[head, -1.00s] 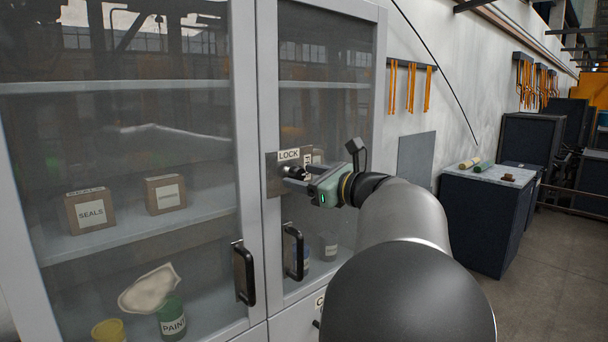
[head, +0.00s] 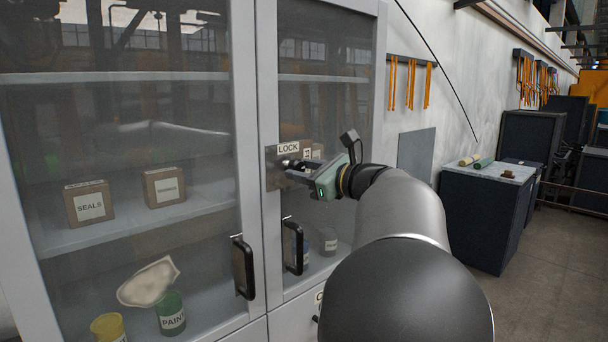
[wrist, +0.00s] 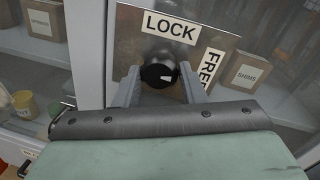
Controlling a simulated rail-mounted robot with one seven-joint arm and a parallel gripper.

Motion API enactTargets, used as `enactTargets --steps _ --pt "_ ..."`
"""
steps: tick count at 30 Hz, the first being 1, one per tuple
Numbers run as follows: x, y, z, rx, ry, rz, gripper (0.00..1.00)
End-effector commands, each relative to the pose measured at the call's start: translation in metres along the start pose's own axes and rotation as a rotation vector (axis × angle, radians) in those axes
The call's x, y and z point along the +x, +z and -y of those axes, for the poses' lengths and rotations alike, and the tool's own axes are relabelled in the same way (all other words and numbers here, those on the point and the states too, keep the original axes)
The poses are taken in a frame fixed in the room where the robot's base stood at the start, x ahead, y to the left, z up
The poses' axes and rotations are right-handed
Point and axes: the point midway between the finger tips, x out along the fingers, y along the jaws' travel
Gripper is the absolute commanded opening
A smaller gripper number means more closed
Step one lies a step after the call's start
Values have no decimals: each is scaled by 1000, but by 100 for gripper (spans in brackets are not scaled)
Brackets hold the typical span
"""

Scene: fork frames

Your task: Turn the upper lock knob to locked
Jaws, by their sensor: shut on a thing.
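The upper lock knob (wrist: 158,75) is dark and round, with a white pointer mark. It sits on a metal plate (wrist: 205,40) on the cabinet's right door. The LOCK label (wrist: 170,27) is above the knob and the FREE label (wrist: 211,68) is to its right. The white mark points right, towards the FREE side. My gripper (wrist: 160,88) is shut on the knob, one finger on each side. In the head view my gripper (head: 292,172) reaches the plate from the right, and its fingers partly hide the knob. Exact finger contact is hard to see.
Two black door handles, left (head: 243,268) and right (head: 293,248), stick out below the plate. Boxes and cans stand behind the glass, including a SEALS box (head: 89,204). A dark cabinet (head: 487,215) stands to the right, with open floor beyond.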

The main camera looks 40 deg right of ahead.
Motion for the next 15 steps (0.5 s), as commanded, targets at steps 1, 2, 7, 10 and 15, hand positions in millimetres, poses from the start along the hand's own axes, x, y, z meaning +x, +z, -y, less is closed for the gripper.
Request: enactTargets --steps 1,2,7,10,15 --pt "0 -2 -1 -33 0 -2 14" --pt "0 -2 -1 -54 0 -4 14" --pt "0 -3 -1 -196 3 -21 14" --pt "0 -3 -1 -290 6 -31 14" --pt "0 -2 0 -452 11 -51 14"
